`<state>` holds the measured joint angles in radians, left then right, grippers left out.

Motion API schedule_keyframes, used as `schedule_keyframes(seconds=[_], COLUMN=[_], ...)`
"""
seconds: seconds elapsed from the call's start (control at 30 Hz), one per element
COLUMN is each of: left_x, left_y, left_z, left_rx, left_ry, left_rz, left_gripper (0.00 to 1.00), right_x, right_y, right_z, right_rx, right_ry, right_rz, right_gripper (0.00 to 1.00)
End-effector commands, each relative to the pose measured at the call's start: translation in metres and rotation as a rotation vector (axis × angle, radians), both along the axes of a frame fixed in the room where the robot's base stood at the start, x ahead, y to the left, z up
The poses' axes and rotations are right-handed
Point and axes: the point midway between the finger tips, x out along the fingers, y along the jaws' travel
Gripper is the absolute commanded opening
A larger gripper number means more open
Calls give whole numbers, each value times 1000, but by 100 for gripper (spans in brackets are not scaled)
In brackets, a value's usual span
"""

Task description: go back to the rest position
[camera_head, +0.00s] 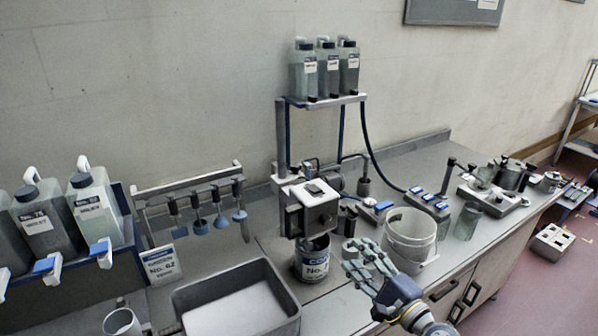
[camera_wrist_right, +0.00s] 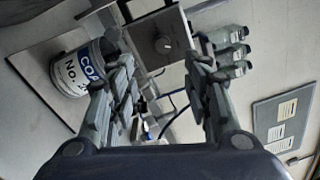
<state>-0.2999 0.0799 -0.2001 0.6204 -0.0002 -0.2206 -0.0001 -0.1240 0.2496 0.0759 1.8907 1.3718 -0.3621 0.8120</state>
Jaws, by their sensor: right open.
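My right gripper (camera_head: 366,262) comes in from the lower right in the head view. It is open and empty, in front of the bench machine and just right of the labelled can (camera_head: 312,262). In the right wrist view my right gripper (camera_wrist_right: 165,100) shows its fingers spread apart with nothing held between them. The can also shows at the left of that view (camera_wrist_right: 84,70), outside the fingers. My left gripper is not in view.
A white bucket (camera_head: 410,236) stands right behind my right gripper. The dispensing machine (camera_head: 312,206) rises behind the can. A grey tray (camera_head: 290,322) is at the front left. Jugs (camera_head: 92,212) stand at far left. The floor (camera_head: 530,290) at right has free room.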

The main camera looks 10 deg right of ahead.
Motion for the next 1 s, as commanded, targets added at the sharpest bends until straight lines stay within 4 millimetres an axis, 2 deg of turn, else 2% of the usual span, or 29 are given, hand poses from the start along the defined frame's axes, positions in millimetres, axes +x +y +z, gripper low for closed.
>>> schedule_keyframes(seconds=[0.17,0.3,0.43,0.53,0.7,1.0], left_x=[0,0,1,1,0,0], left_y=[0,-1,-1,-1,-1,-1], left_z=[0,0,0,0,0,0], left_rx=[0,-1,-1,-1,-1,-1], left_ry=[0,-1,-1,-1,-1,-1], left_rz=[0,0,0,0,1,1], left_gripper=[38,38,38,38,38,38], right_x=[-32,-85,-140,-180,-233,-303], right_y=[44,88,103,99,76,32], right_z=[-27,-70,-112,-136,-157,-161], right_rx=[-253,-636,-987,-1224,-1500,-1781], right_ry=[28,66,118,171,267,446], right_rz=[131,323,504,634,799,1012], right_gripper=[45,45,45,45,45,45])
